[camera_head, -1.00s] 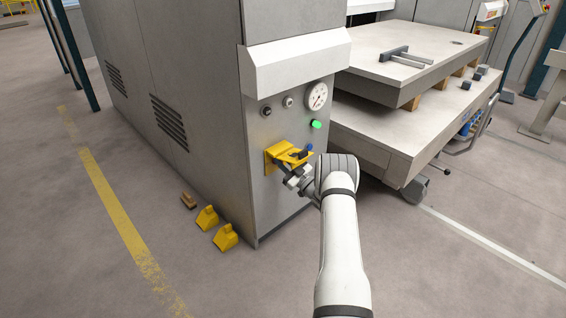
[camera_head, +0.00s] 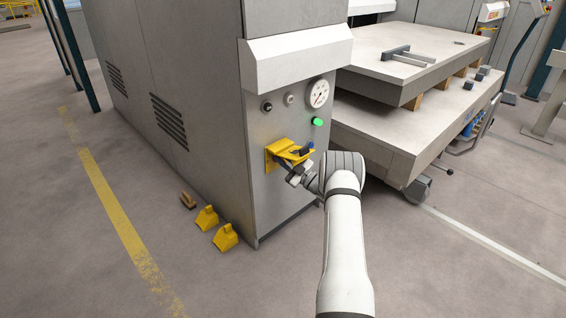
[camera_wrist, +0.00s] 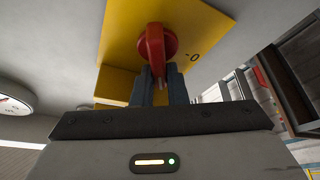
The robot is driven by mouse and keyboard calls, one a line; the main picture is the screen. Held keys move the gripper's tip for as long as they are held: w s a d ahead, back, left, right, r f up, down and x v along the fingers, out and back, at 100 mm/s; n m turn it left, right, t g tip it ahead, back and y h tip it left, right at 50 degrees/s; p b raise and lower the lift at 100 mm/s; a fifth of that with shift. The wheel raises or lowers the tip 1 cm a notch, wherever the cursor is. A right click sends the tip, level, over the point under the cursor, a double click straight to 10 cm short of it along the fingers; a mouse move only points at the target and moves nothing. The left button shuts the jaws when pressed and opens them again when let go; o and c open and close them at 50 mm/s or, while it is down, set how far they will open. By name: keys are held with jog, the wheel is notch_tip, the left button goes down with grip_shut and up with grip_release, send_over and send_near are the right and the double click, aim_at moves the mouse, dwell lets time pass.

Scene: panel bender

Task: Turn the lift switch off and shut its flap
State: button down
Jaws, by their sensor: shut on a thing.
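The lift switch is a red knob (camera_wrist: 156,45) on a yellow plate (camera_wrist: 190,18) in the wrist view. Its raised bar runs up and down the picture, and a "0" mark sits to its right. My gripper (camera_wrist: 161,85) is shut on the lower end of the red knob. In the head view my gripper (camera_head: 290,172) is at the yellow switch box (camera_head: 273,157) on the grey cabinet's front, and the knob is hidden. The yellow flap (camera_head: 291,147) appears to stick out from the box, above my gripper.
A lit green lamp (camera_head: 317,122), a round gauge (camera_head: 318,93) and small knobs are above the box. Yellow wedges (camera_head: 225,237) lie on the floor at the cabinet's foot. A lift table (camera_head: 395,130) stands close on the right. The floor in front is clear.

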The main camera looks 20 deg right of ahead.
jog(key=c, duration=1.4)
grip_release()
jog(key=shift+c, duration=0.2)
jog(key=p+v, duration=0.2)
jog(key=v, duration=0.6)
